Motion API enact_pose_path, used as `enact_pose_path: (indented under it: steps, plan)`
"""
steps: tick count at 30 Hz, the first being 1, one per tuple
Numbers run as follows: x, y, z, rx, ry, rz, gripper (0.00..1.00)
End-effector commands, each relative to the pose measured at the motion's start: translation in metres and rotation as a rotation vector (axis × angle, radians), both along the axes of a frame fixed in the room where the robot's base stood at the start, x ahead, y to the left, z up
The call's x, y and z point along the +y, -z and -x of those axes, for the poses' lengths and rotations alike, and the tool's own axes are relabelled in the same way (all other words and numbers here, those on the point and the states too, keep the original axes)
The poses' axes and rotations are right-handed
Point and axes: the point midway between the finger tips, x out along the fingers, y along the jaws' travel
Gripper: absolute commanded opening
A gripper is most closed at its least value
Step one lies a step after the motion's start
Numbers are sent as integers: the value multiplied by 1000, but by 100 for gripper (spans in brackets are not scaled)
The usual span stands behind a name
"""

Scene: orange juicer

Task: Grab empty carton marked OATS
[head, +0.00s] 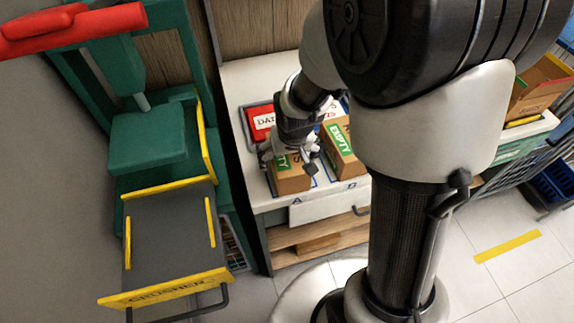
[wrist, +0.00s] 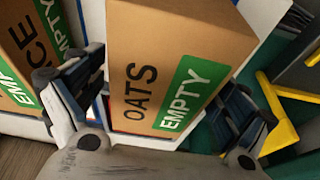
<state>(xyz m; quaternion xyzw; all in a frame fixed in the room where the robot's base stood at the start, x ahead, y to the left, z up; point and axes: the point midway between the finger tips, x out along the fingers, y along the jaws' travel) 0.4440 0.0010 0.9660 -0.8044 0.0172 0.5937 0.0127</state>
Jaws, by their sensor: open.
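The brown carton marked OATS (wrist: 140,50) with a green EMPTY label fills the middle of the wrist view. In the head view this carton (head: 291,181) stands at the front left of the white counter, partly hidden by my gripper (head: 290,158). My gripper (wrist: 158,108) is open, with one finger on each side of the carton in the wrist view. I cannot tell whether either finger touches it.
Another carton (head: 343,148) with a green EMPTY label stands just right; its name ends in "CE" in the wrist view (wrist: 28,55). A red box (head: 262,121) lies behind. A green crusher with a red handle (head: 75,27) and a yellow-edged tray (head: 168,238) stands left.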

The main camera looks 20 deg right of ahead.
Motion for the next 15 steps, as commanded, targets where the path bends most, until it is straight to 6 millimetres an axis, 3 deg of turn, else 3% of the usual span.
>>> enact_pose_path:
  steps: [6,15]
  plan:
    - [0,0,-1,-1,0,0,94]
    - [0,0,0,0,0,0,74]
